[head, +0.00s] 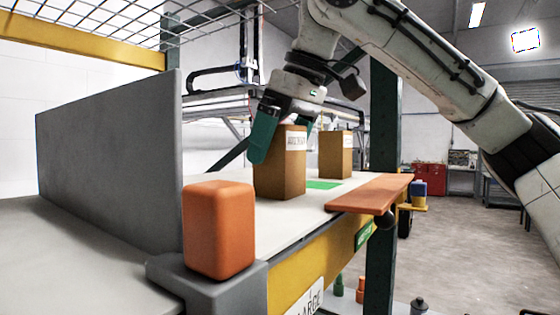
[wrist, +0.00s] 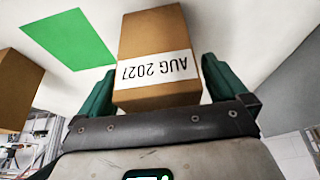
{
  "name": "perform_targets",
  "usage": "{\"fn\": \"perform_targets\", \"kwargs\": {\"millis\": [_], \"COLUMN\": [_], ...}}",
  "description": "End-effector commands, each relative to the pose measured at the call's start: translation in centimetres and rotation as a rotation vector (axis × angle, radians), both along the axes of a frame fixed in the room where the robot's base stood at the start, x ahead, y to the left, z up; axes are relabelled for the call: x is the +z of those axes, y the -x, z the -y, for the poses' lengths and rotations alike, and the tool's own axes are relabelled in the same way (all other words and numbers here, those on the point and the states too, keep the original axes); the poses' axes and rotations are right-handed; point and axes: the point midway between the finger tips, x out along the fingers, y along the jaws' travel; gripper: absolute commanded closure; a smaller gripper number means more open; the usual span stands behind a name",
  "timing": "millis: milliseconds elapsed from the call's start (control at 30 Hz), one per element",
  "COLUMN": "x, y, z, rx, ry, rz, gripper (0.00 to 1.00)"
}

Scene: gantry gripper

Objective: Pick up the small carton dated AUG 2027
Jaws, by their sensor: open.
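The brown carton (wrist: 152,38) has a white label that reads AUG 2027 upside down in the wrist view. In the head view the same carton (head: 279,178) stands upright on the pale table, its label partly hidden and too small to read. My gripper (head: 284,138) is over its upper part, coming from above. In the wrist view my gripper (wrist: 157,70) is open, with one green finger on each side of the carton. A gap shows at the left finger; contact at the right one is unclear.
A second brown carton (head: 335,158) stands behind to the right, also at the wrist view's left edge (wrist: 18,88). A green patch (head: 323,185) lies between them. An orange block (head: 218,230) is in front, a grey wall (head: 110,160) left, an orange board (head: 370,193) right.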

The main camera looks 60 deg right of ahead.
Motion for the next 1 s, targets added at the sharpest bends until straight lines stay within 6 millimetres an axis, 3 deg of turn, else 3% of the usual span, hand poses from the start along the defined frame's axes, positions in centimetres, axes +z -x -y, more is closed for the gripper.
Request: {"fn": "perform_targets", "kwargs": {"millis": [67, 733, 1000], "x": [0.01, 0.05, 0.15], "y": [0.00, 0.01, 0.00], "z": [0.00, 0.00, -0.01], "rx": [0.000, 0.000, 0.000], "ry": [0.000, 0.000, 0.000], "rz": [0.000, 0.000, 0.002], "gripper": [0.03, 0.67, 0.68]}}
